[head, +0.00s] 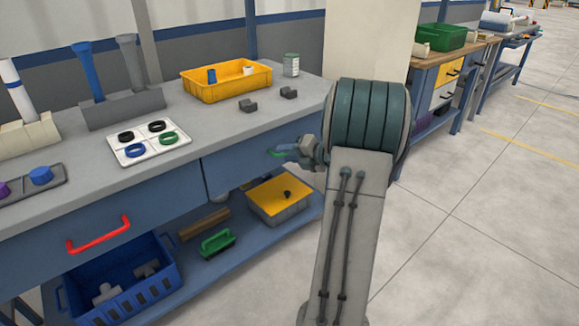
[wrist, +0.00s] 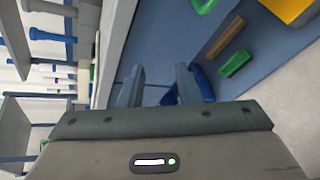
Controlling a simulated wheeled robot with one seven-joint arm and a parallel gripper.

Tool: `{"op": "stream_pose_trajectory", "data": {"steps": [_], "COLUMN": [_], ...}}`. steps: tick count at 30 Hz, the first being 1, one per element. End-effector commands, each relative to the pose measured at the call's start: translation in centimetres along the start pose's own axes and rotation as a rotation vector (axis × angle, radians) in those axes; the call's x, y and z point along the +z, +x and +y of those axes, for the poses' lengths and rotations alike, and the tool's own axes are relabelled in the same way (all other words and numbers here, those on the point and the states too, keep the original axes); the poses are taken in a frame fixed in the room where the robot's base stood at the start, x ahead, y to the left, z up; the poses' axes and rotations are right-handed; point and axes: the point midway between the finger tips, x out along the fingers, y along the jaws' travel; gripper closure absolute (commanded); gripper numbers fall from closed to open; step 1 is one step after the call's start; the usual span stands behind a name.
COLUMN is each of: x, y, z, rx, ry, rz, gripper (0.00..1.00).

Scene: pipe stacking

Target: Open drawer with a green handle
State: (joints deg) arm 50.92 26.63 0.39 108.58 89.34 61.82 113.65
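The blue drawer (head: 235,167) is under the right part of the grey workbench, and its front looks closed. Its green handle (head: 275,153) shows as a small piece at the fingertips of my gripper (head: 285,151), mostly hidden by them. In the wrist view my gripper (wrist: 160,82) has its two fingers apart with a gap between them. No grip on the handle is visible.
A red handle (head: 98,235) is on the drawer to the left. Below are a blue crate (head: 125,285), a green-handled tool (head: 217,242) and a yellow-topped bin (head: 280,198). The bench holds a yellow tray (head: 228,83) and a white ring board (head: 150,142). Floor to the right is clear.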

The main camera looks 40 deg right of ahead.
Motion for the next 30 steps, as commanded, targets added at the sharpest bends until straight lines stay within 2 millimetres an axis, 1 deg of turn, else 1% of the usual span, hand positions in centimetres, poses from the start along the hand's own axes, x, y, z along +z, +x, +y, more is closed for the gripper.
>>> {"op": "stream_pose_trajectory", "data": {"steps": [1,3,6,8,11,14,17,24,30], "x": [1.3,3.2,5.0,5.6,6.2,6.5,6.8,8.3,9.4], "y": [-0.3,-1.1,-2.1,-2.5,-2.5,-1.5,0.3,5.3,8.5], "z": [-4.0,-6.8,-9.4,-10.4,-10.9,-11.0,-10.9,-10.8,-10.8], "rx": [0.012,0.036,0.07,0.083,0.095,0.097,0.096,0.096,0.094], "ry": [0.126,0.271,0.411,0.462,0.499,0.504,0.501,0.499,0.499], "rz": [-0.071,-0.151,-0.229,-0.257,-0.276,-0.277,-0.274,-0.274,-0.276], "gripper": [0.69,0.69,0.69,0.69,0.69,0.69,0.69,0.69,0.69]}}
